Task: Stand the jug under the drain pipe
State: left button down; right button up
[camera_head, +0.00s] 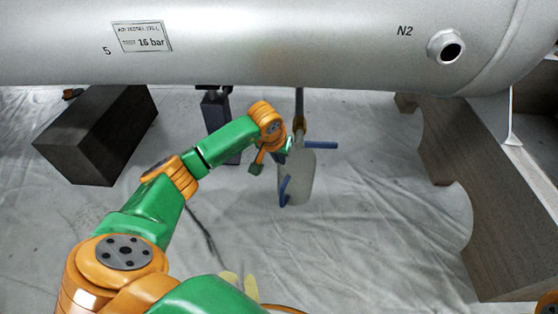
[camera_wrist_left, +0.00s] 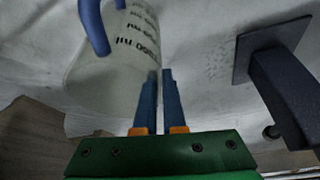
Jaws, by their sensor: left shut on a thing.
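The jug (camera_head: 300,180) is a pale translucent vessel with a blue handle (camera_head: 284,190). It looks upright in the head view, in line below the brass-coloured drain pipe (camera_head: 299,108) that hangs from the tank. A blue lever (camera_head: 321,145) sticks out to the right by the pipe's lower end. My left gripper (camera_head: 283,150) is at the jug's upper left edge. In the left wrist view the jug (camera_wrist_left: 105,75) shows upside-down print, and the left gripper (camera_wrist_left: 160,80) is shut on its wall edge. I cannot tell whether the jug's base touches the floor. My right gripper is out of view.
The silver tank (camera_head: 250,40) spans the top. A dark block (camera_head: 95,135) stands at left and a wooden saddle support (camera_head: 480,190) at right. A dark post (camera_head: 215,112) stands behind my left arm. Pale yellow shapes (camera_head: 240,285) lie near the bottom. Sheeted floor (camera_head: 390,240) right of the jug is clear.

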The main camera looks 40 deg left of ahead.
pick_arm(q)
jog(key=shift+f, duration=0.1)
jog(key=c, duration=1)
grip_release()
